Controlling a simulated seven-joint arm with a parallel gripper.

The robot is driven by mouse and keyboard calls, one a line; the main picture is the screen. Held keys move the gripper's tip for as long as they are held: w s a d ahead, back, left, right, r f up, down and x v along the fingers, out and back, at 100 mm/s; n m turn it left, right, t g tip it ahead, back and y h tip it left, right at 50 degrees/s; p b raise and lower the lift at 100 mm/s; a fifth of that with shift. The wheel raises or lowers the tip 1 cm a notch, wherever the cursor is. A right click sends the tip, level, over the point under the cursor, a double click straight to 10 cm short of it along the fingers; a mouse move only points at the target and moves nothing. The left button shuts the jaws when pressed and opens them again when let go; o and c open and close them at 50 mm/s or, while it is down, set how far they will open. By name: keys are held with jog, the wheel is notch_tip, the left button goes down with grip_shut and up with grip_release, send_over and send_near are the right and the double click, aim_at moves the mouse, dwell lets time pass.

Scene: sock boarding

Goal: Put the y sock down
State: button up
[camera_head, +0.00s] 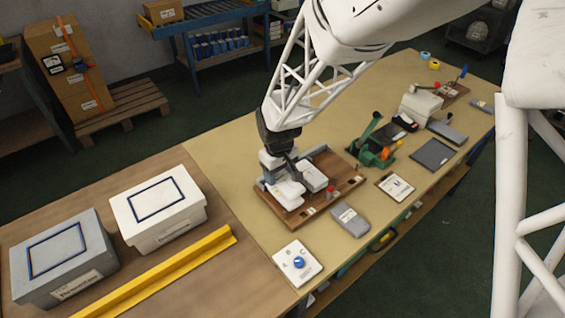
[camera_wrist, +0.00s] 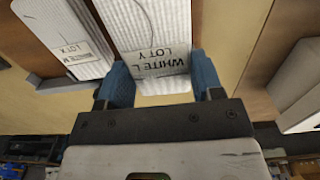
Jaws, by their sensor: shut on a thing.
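My gripper (camera_wrist: 162,80) is shut on a white sock (camera_wrist: 150,28) whose label reads "WHITE L, LOT Y". The sock is between the two blue fingertips in the wrist view and runs up past the frame's top edge. Beside it on the left is another white sock (camera_wrist: 55,35), labelled "LOT X". In the head view my gripper (camera_head: 276,162) is over the wooden board (camera_head: 321,206) on the tan table. Two white pieces are at the board, partly hidden by my gripper. I cannot tell whether the held sock touches the board.
A white box (camera_head: 165,231) and a grey box (camera_head: 85,283) stand at the left, with a yellow bar (camera_head: 155,274) in front. A white plate with a blue knob (camera_head: 298,262) and a grey pad (camera_head: 350,220) lie near the board. A green device (camera_head: 372,150) stands right of it.

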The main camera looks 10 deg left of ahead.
aim_at(279, 174)
jog(key=shift+w, duration=0.15)
jog(key=shift+f, duration=1.75)
jog(key=shift+f, duration=0.1)
jog(key=o, duration=0.9)
notch_tip(279, 174, up, 12)
jog(key=shift+r, duration=0.1)
